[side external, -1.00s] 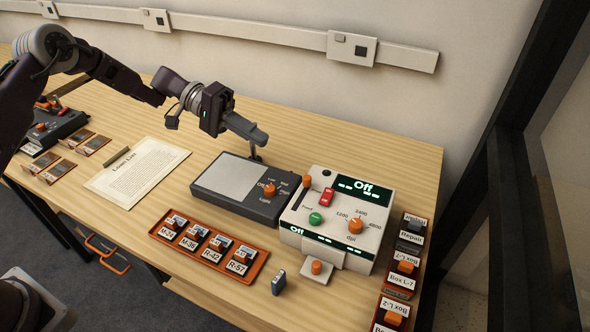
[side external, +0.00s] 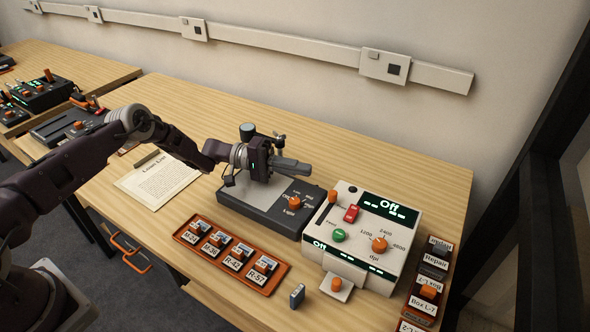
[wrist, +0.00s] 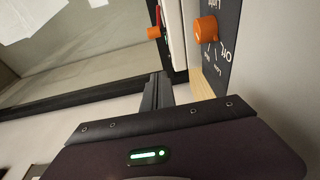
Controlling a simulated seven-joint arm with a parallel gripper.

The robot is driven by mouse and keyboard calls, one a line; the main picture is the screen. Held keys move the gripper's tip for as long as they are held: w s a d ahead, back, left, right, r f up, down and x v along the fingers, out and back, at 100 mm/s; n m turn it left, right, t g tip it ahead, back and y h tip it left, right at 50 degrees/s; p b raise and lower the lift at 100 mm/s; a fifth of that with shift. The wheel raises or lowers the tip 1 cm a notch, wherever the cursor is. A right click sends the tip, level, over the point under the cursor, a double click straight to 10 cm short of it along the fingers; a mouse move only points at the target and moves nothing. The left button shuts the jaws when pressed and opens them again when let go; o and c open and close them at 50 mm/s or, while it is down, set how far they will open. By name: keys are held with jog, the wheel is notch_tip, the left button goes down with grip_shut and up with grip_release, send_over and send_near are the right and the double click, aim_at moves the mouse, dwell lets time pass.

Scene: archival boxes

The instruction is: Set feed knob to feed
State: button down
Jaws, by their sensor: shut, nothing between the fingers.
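The white scanner-like unit (side external: 345,229) stands at the right of the desk, with displays reading "Off". It carries a small orange knob (side external: 332,196) at its back left, a red switch (side external: 351,213), a green button (side external: 339,235) and an orange dpi knob (side external: 379,243). Another orange knob (side external: 336,284) sits low at its front. I cannot read which is the feed knob. My gripper (side external: 308,170) is shut and empty, above the dark light panel, its fingers pointing right and apart from the unit. In the wrist view the fingers (wrist: 155,92) appear closed.
The dark light panel (side external: 240,209) with its orange knob (side external: 294,202) lies left of the unit. Labelled boxes (side external: 428,292) line the right edge. Desk behind the unit is clear.

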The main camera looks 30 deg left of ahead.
jog(key=x, duration=0.6)
jog(key=s, duration=0.1)
jog(key=s+d, duration=0.1)
jog(key=s, duration=0.1)
jog(key=shift+s+d, duration=0.1)
jog(key=shift+s, duration=0.2)
jog(key=s, duration=0.6)
jog(key=shift+s, duration=0.15)
jog(key=w+a, duration=0.1)
jog(key=w, duration=0.1)
jog(key=w+a, duration=0.1)
jog(key=a, duration=0.1)
jog(key=shift+w, duration=0.4)
jog(key=v, duration=0.9)
jog(key=shift+s, duration=0.1)
